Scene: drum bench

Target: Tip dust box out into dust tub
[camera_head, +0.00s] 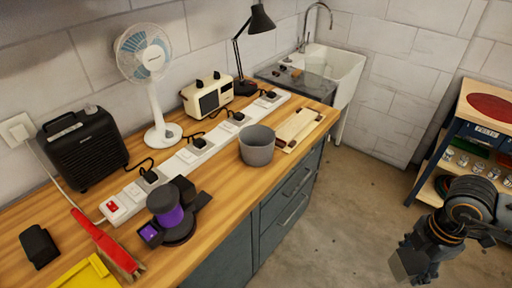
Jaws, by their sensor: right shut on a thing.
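The dust tub, a plain grey round tub (257,146), stands upright and open at the top on the wooden bench, right of centre. My right gripper (413,255) is at the lower right, over the floor and well away from the tub. It is shut on a small dark grey blocky thing (402,268), which looks like the dust box; gripper and shadow hide part of it. I cannot see its opening or any dust. My left gripper is not in view.
A purple and black power tool (172,215), a red-handled brush (105,243), a yellow thing (85,275) and a black block (39,247) lie at the near left. A power strip (195,150) runs behind the tub. A wooden board (301,128) lies right of it.

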